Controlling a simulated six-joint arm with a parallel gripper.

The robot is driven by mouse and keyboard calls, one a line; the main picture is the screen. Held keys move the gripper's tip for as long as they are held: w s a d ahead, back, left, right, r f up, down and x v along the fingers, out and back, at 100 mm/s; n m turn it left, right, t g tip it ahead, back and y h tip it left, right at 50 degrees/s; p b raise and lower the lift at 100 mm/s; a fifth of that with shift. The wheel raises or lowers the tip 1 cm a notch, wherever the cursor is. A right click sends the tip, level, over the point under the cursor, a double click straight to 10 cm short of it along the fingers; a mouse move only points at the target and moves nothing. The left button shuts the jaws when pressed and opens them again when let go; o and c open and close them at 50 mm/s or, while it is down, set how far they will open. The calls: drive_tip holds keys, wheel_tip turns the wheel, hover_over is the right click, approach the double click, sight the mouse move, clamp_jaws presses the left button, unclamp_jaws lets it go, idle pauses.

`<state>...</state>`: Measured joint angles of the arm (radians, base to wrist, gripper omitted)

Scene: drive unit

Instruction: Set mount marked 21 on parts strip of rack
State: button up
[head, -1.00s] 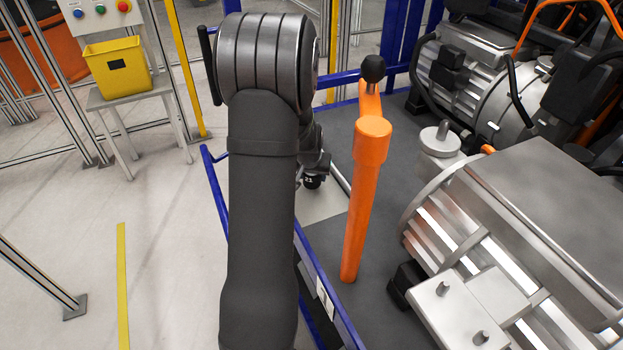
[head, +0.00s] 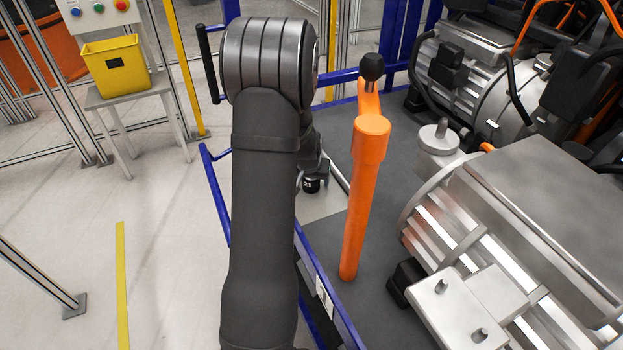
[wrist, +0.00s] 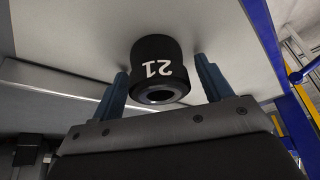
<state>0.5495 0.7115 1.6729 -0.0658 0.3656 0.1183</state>
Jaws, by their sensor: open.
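The black mount marked 21 (wrist: 160,68) stands on a light grey surface, the parts strip (wrist: 100,30), in the wrist view. In the head view the mount (head: 311,185) shows small beside my arm, on the light strip (head: 322,206) at the rack's edge. My gripper (wrist: 162,82) is open, with one blue-grey finger on each side of the mount. Small gaps seem to show between the fingers and the mount. In the head view the gripper is mostly hidden behind my arm.
An orange post (head: 362,200) with a black knob stands right of my arm. A large metal drive unit (head: 530,220) fills the right. Blue rails (head: 325,285) edge the rack. A yellow bin (head: 117,67) sits on a stand at left, with clear floor before it.

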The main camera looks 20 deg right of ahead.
drive_tip(key=v, duration=1.2)
drive_tip(key=shift+r, duration=0.1)
drive_tip(key=x, duration=1.2)
drive_tip(key=shift+f, duration=0.2)
drive_tip(key=shift+r, duration=0.25)
